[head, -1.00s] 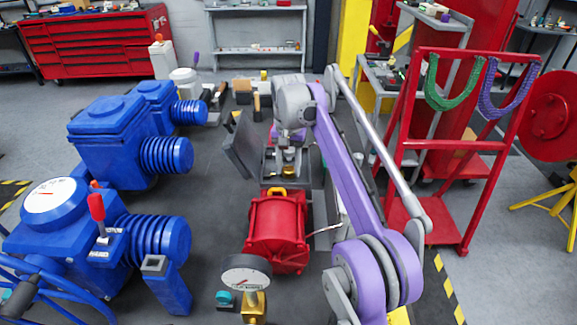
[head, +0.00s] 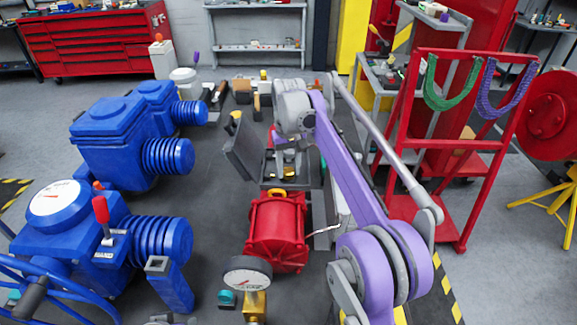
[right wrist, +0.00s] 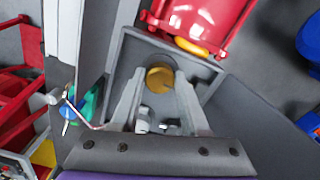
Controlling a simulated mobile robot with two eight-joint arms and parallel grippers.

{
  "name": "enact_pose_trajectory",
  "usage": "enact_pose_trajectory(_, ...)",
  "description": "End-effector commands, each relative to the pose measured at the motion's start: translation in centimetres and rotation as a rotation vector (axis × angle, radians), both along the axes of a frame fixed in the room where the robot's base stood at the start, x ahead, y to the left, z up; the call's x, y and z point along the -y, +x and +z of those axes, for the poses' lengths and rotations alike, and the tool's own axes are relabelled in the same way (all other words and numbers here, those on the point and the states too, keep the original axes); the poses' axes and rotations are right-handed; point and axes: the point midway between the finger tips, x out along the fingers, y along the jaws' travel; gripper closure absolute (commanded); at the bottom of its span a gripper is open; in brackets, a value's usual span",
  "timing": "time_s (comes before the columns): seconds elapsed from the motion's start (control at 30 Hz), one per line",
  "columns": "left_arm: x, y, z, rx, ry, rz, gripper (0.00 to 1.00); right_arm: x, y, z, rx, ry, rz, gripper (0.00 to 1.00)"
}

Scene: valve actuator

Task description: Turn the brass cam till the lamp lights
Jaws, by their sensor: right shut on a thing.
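The brass cam (right wrist: 160,77) is a round gold-coloured piece inside an open grey box (right wrist: 128,50). In the right wrist view, my right gripper (right wrist: 160,88) has one finger on each side of the cam and is shut on it. In the head view, my right gripper (head: 287,165) reaches down into the grey box (head: 302,183), just behind a red ribbed housing (head: 277,230). The cam is mostly hidden there by the gripper. I cannot make out a lit lamp in either view. My left gripper is not in view.
The box's grey lid (head: 243,150) stands open on the left. Blue valve actuators (head: 125,150) fill the left side. A pressure gauge (head: 247,277) stands in front of the red housing. A red cart (head: 440,145) stands on the right.

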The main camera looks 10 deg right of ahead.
Motion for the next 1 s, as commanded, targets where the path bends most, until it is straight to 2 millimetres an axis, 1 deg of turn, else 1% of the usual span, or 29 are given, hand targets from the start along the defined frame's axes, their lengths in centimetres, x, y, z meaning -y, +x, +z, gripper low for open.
enact_pose_trajectory(0.3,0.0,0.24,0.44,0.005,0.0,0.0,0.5,0.04,0.02,0.06,0.001,0.0,0.092,1.0)
enact_pose_trajectory(0.73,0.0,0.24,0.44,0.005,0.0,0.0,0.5,0.04,0.03,0.03,0.002,0.0,0.1,1.0)
enact_pose_trajectory(0.77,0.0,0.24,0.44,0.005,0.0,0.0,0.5,0.04,0.03,0.03,0.002,0.0,0.1,0.5)
enact_pose_trajectory(0.8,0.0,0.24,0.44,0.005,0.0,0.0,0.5,0.04,0.03,0.03,0.002,0.0,0.1,0.43)
enact_pose_trajectory(0.9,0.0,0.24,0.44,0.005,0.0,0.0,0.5,0.03,0.02,0.02,0.001,0.0,0.1,0.25)
enact_pose_trajectory(1.0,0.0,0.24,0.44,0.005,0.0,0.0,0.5,0.03,0.02,0.02,0.001,0.0,0.1,0.25)
